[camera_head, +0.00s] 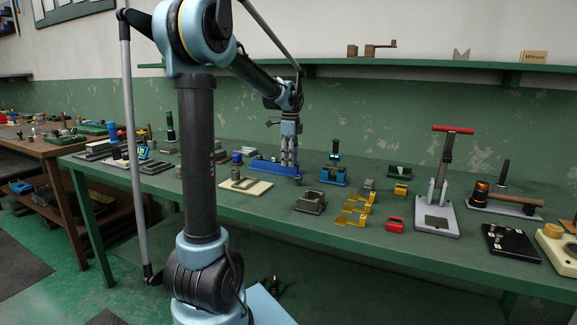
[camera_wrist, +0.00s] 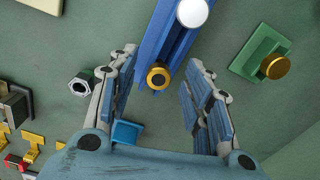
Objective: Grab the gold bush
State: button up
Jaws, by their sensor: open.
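The gold bush (camera_wrist: 158,77), a gold ring with a dark centre, is at the near end of a long blue rail (camera_wrist: 172,45) in the wrist view. My gripper (camera_wrist: 157,60) is open, with one finger on each side of the bush and a visible gap to both. Nothing is held. In the head view my gripper (camera_head: 289,163) points down over the right part of the blue rail (camera_head: 262,165). The bush cannot be made out there behind the fingers. Whether the fingertips are level with the bush is unclear.
A white round piece (camera_wrist: 192,12) stands farther along the rail. A green block with a gold knob (camera_wrist: 275,67) lies to the right, and a hex nut (camera_wrist: 80,84) to the left. Blue, grey and yellow fixtures (camera_head: 352,212) crowd the bench right of my gripper.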

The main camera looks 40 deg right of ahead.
grip_shut()
jog(key=shift+r, duration=0.1)
